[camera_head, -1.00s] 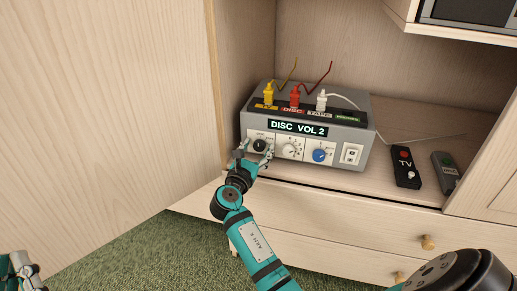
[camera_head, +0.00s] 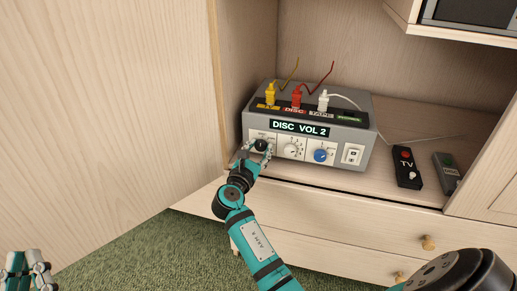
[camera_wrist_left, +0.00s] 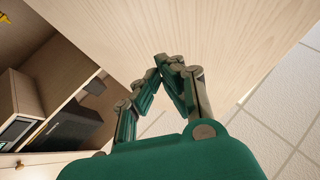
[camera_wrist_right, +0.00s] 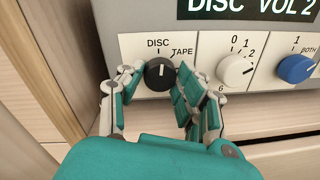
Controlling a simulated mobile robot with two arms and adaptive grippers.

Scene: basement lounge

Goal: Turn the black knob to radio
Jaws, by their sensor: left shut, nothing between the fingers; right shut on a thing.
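A grey box (camera_head: 305,108) with a lit "DISC VOL 2" display stands on the cabinet shelf. Its black knob (camera_head: 261,145) is at the left of the front panel. In the right wrist view, the black knob (camera_wrist_right: 159,74) has a white mark pointing roughly up toward "DISC"; "TAPE" is to its right and other labels are hidden. My right gripper (camera_head: 258,153) is shut on the knob, its fingers on both sides in the right wrist view (camera_wrist_right: 158,84). My left gripper (camera_head: 32,268) is shut and empty at lower left, also in the left wrist view (camera_wrist_left: 165,62).
A white dial (camera_head: 291,150), a blue knob (camera_head: 320,155) and a white switch (camera_head: 352,154) sit right of the black knob. Yellow, red and white plugs stand on top. Two remotes (camera_head: 407,168) lie to the right. A cabinet side wall (camera_head: 247,60) is close on the left.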

